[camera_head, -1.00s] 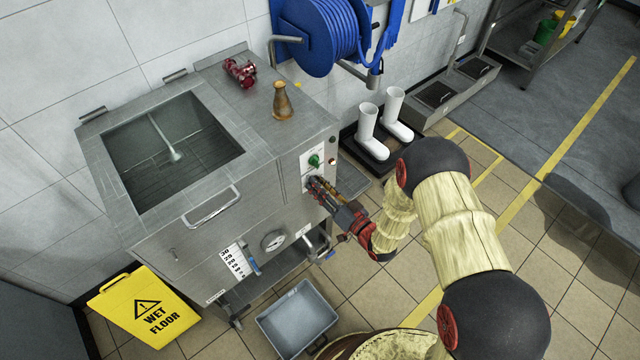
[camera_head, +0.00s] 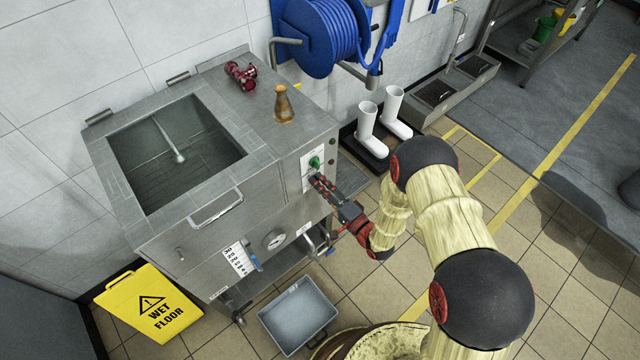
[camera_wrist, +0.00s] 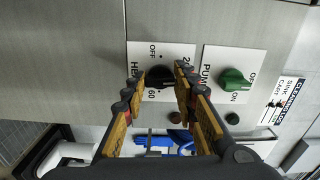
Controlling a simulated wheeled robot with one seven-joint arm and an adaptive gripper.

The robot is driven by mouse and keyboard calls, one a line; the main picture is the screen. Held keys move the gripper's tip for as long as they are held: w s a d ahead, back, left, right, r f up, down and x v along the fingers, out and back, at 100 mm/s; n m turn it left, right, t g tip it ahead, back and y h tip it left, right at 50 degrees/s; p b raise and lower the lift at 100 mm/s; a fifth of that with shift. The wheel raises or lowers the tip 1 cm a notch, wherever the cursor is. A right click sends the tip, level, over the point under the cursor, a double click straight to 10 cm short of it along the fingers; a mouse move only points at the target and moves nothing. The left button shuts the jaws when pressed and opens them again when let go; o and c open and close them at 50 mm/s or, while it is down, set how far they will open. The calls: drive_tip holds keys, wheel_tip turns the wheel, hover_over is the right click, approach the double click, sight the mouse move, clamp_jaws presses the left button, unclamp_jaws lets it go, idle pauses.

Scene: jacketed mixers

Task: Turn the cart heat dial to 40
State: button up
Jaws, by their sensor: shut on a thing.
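The black heat dial (camera_wrist: 160,77) sits on a white plate (camera_wrist: 134,58) on the steel cart's front. "OFF", part of "20" and "60" show on the plate; "40" is not visible. My gripper (camera_wrist: 160,80) reaches the dial with one finger on each side of it and is shut on it. I cannot clearly read where the dial points. In the head view my gripper (camera_head: 318,182) is at the cart's control panel and hides the dial.
The green pump knob (camera_wrist: 234,82) is close to the right in the wrist view. The steel cart (camera_head: 225,250) has a drain valve low on its front. A grey tub (camera_head: 297,312) and a yellow wet-floor sign (camera_head: 152,306) stand on the floor.

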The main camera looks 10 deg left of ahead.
drive_tip(key=m+p, duration=0.2)
drive_tip(key=m, duration=0.4)
drive_tip(key=shift+m, duration=0.3)
idle(0.5)
drive_tip(key=o, duration=1)
drive_tip(key=shift+o, duration=0.8)
drive_tip(key=shift+d, duration=0.1)
drive_tip(key=v, duration=1.1)
drive_tip(key=shift+s+d, duration=0.3)
